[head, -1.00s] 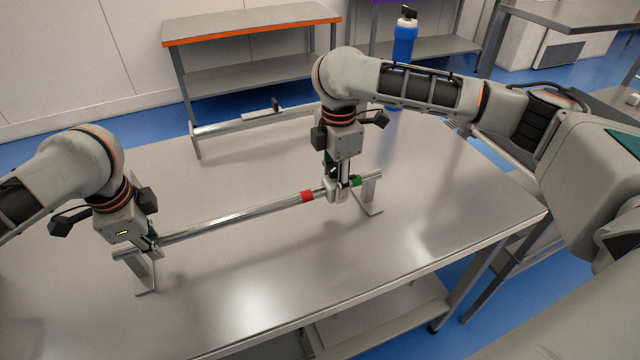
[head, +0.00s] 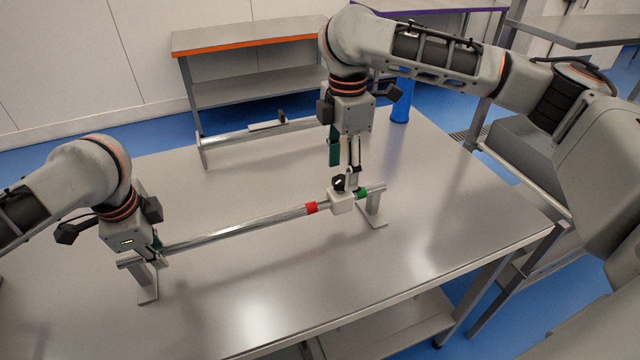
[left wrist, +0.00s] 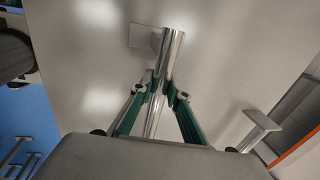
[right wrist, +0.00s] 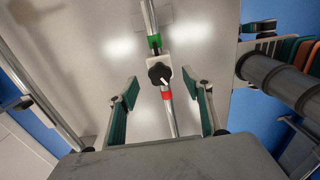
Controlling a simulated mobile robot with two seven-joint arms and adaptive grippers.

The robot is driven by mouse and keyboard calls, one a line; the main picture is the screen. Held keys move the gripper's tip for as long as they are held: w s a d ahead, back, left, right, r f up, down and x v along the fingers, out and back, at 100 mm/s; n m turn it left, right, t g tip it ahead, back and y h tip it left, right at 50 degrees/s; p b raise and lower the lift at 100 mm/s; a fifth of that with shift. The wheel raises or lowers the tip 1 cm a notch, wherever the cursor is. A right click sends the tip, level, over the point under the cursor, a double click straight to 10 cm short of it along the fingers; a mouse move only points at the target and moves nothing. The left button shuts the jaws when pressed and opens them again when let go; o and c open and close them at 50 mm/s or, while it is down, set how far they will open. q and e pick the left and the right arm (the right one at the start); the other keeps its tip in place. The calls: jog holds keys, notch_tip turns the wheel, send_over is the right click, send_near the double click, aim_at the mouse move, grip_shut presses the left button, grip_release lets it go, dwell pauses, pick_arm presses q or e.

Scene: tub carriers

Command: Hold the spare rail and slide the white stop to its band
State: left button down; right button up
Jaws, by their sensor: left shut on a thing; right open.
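A steel rail (head: 240,228) spans two small stands on the table, with a red band (head: 311,208) and a green band (head: 362,194). The white stop (head: 341,203), with a black knob (right wrist: 159,74), sits on the rail between the bands, close beside the green one; I cannot tell whether they touch. My left gripper (head: 155,243) is shut on the rail near its left end; the left wrist view shows the rail (left wrist: 172,55) between its fingers. My right gripper (head: 344,168) is open and empty just above the stop, its fingers apart on either side in the right wrist view.
A second rail (head: 230,137) lies on supports along the table's back edge, with a stop (head: 268,124) on it. A blue bottle (head: 401,103) stands behind the right arm. The table front (head: 250,300) is clear.

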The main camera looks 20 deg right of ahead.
jog(key=shift+r, duration=1.9)
pick_arm(q)
jog(key=c, duration=1.9)
grip_release()
jog(key=shift+s+r, duration=0.4)
jog(key=shift+r, duration=1.55)
jog(key=shift+s+r, duration=0.45)
jog(key=shift+r, duration=1.55)
jog(key=shift+s+r, duration=0.4)
jog(key=shift+r, duration=1.55)
